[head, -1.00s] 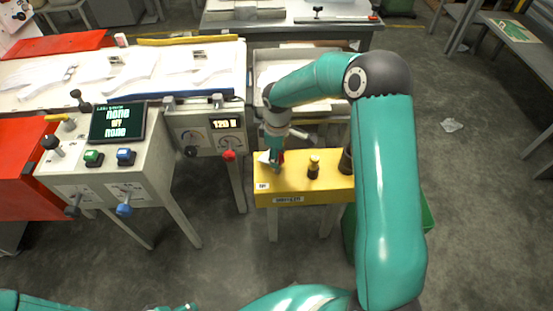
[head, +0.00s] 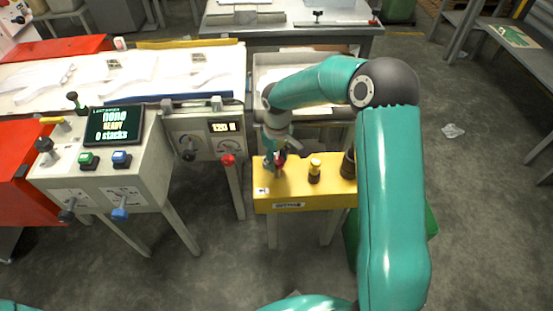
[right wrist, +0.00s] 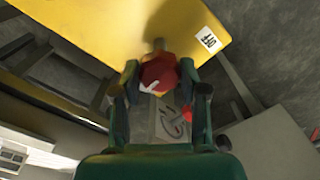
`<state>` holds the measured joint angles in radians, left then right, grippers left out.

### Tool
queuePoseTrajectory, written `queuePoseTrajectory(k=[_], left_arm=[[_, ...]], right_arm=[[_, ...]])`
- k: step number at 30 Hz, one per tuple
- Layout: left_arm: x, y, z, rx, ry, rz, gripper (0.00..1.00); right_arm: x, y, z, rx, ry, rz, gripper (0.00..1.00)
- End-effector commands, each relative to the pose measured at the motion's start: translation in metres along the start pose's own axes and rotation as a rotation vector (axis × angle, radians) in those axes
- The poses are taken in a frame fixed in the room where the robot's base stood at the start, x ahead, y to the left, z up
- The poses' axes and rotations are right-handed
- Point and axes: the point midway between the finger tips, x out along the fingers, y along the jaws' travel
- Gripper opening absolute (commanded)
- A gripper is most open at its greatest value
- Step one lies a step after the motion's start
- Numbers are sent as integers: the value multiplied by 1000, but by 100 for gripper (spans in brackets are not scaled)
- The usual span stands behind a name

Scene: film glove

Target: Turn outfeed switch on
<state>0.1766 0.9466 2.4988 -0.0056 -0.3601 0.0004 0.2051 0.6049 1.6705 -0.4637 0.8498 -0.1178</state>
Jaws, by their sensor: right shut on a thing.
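The outfeed switch is a red knob on a short stalk on the yellow box (head: 330,192). In the right wrist view the red knob (right wrist: 158,75) sits between the fingers, with the yellow box (right wrist: 130,22) behind it. My right gripper (head: 276,165) is at the left part of the yellow box. It also shows in the right wrist view (right wrist: 160,88), its two fingers closed on either side of the red knob. A small white label (right wrist: 208,39) is on the box; its print is hard to read. My left gripper is not in view.
A brass-topped button (head: 315,170) and a dark cylinder (head: 348,165) stand on the yellow box. Left of it is a grey panel (head: 205,148) with dials and a red-ended lever (head: 228,160). A control desk (head: 100,185) with a screen (head: 114,126) stands farther left.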

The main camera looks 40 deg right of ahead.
Motion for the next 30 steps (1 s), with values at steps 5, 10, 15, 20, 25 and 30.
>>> queuePoseTrajectory(k=[5, 10, 15, 20, 25, 30], left_arm=[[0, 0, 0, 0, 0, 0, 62], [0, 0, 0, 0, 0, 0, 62], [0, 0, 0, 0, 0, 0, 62], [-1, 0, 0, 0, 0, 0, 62], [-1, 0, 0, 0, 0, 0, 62], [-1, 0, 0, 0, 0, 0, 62]], right_arm=[[-4, 2, -4, 2, 16, 6, 45], [-2, 1, -3, 1, 11, 4, 68], [-1, 1, -2, 0, 7, 2, 68], [-3, 1, -1, 0, 5, 2, 68], [-18, 1, -2, 0, 7, 3, 68], [-50, 1, -3, 0, 9, 4, 68]])
